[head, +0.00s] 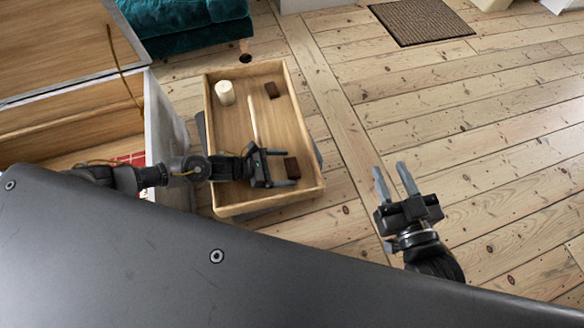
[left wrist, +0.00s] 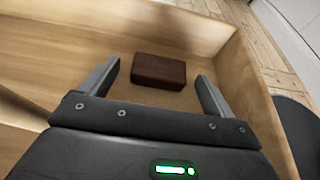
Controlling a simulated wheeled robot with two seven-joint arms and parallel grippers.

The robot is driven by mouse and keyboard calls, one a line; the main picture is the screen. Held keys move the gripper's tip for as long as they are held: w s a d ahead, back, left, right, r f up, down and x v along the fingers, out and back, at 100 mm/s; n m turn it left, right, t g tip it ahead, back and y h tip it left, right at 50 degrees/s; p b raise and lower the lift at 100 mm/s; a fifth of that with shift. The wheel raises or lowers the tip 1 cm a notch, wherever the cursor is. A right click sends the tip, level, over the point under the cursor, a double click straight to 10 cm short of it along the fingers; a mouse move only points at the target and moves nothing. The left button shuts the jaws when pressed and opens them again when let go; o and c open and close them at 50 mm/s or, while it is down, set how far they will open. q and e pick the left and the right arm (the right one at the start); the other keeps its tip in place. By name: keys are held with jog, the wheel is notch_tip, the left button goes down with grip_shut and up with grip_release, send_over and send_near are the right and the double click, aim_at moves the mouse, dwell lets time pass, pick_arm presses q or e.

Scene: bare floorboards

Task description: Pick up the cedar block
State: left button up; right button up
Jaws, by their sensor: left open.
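A small dark reddish-brown block (head: 292,168), which looks like the cedar block, lies in the near right part of a wooden tray (head: 222,211). In the left wrist view the block (left wrist: 158,71) lies flat between and slightly ahead of my left fingertips, with a gap on each side. My left gripper (head: 286,167) is open and empty, reaching over the tray from the left; its fingers (left wrist: 158,78) straddle the line of the block. A second dark brown block (head: 271,90) lies at the tray's far end. My right gripper (head: 390,168) is open and empty outside the tray.
A cream cylinder (head: 225,92) stands in the tray's far left, and a thin pale stick (head: 253,119) lies near its middle. The tray has raised walls. Floorboards at right are clear up to a mat (head: 421,21).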

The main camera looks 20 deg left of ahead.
pick_arm(q)
jog(key=shift+w+d+f, duration=0.2)
jog(key=shift+d, duration=0.15)
pick_arm(e)
jog(key=shift+a+r, duration=0.15)
jog(key=shift+r, duration=0.1)
pick_arm(q)
jog(key=c, duration=1.1)
jog(key=shift+o, duration=0.2)
jog(key=shift+r, duration=0.15)
